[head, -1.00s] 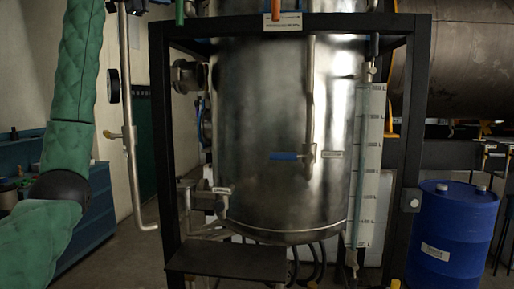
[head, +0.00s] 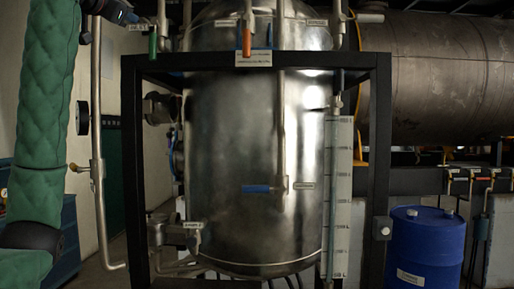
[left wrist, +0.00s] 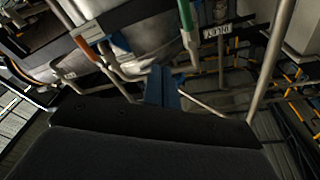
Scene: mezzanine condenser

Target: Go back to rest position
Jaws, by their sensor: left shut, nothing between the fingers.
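My left arm (head: 42,120), in a green padded sleeve, rises along the left edge of the head view. My left gripper (head: 130,17) shows small and dark at the top left, beside the upper pipes, and looks empty. In the left wrist view my left gripper (left wrist: 162,80) is shut, its bluish fingers together with nothing between them. A green handle (left wrist: 187,18) and an orange handle (left wrist: 88,48) appear beyond it; I cannot tell the exact gap. My right gripper is in neither view.
A steel tank (head: 255,150) stands inside a black frame (head: 380,160). Green (head: 152,42) and orange (head: 247,40) handles hang above its top bar. A blue drum (head: 427,245) stands right.

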